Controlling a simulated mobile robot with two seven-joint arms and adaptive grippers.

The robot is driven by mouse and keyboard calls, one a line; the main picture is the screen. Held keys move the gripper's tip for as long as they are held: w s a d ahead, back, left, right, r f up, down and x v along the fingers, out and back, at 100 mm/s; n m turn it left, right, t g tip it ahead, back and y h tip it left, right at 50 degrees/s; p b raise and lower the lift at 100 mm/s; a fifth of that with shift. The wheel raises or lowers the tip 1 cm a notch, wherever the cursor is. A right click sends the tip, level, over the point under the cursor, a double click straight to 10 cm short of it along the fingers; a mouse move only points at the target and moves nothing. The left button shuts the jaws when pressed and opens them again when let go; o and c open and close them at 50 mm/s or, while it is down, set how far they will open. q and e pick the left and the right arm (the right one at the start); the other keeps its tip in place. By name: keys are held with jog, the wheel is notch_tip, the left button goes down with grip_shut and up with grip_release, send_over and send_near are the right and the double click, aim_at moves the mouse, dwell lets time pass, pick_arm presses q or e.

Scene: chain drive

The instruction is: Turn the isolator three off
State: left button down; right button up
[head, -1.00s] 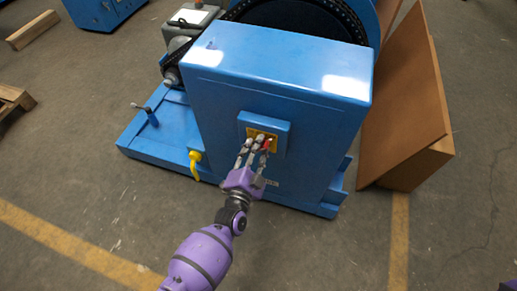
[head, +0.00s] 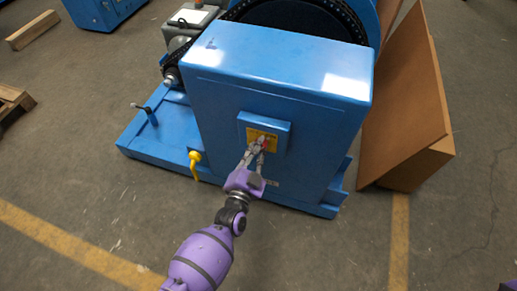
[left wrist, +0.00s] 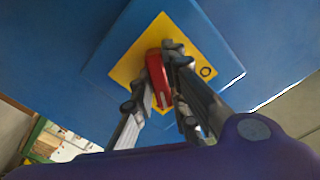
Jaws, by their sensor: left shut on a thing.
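The isolator is a red handle (left wrist: 157,80) on a yellow plate (left wrist: 127,60), set on a raised blue box (head: 282,130) on the front of the blue machine cabinet (head: 215,110). My left gripper (head: 257,146) reaches up to the plate from below. In the left wrist view its fingers (left wrist: 160,92) are shut on the red handle, one on each side. A small dark ring mark (left wrist: 205,71) shows on the plate beside the handle. In the head view the fingers hide much of the handle. My right gripper is not seen.
A yellow lever (head: 194,163) hangs left of the cabinet's lower front. A black-handled lever (head: 148,115) stands on the blue base. A brown board (head: 400,100) leans at the right. The floor in front is clear, with yellow lines.

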pick_arm(q)
jog(key=n, duration=0.4)
jog(key=shift+n, duration=0.3)
jog(key=n+b, duration=0.1)
jog(key=n, duration=0.2)
jog(key=shift+n, duration=0.3)
jog(key=n, duration=0.3)
jog(key=shift+n+b, duration=0.3)
jog(key=shift+b, duration=0.1)
jog(key=shift+n+b, duration=0.4)
jog(key=shift+n, duration=1.4)
jog(key=c, duration=1.7)
grip_release()
